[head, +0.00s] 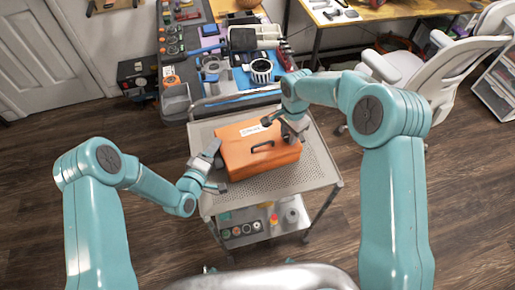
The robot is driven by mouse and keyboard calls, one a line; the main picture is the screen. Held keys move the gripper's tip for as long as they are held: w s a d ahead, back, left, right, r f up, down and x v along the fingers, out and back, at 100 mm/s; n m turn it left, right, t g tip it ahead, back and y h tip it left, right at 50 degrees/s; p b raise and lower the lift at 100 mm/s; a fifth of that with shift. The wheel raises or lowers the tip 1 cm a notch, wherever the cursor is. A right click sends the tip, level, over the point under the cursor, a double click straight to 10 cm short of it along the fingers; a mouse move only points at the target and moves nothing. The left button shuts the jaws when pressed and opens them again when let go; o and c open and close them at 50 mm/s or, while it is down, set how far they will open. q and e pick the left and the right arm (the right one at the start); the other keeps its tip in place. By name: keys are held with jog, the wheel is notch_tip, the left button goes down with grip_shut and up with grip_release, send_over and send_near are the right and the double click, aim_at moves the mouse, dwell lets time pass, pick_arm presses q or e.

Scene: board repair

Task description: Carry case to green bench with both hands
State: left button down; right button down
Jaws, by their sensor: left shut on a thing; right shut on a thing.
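An orange case (240,156) with a dark handle on its lid sits on, or just over, the perforated top of a grey trolley (310,178); I cannot tell whether it touches. My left gripper (217,165) is shut on the left end of the case. My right gripper (291,131) is shut on the case at its right end, and my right wrist hides part of that end. A bench with a blue mat (243,79) stands behind the trolley. No bench that is clearly green shows.
The bench behind holds many tools, a white round part (261,70) and small boxes. A white chair (440,75) stands at the right by a wooden table (375,13). The trolley's lower shelf holds small items.

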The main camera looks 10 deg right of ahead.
pick_arm(q)
jog(key=shift+r, duration=0.15)
pick_arm(e)
jog(key=shift+r, duration=0.25)
dwell(0.4)
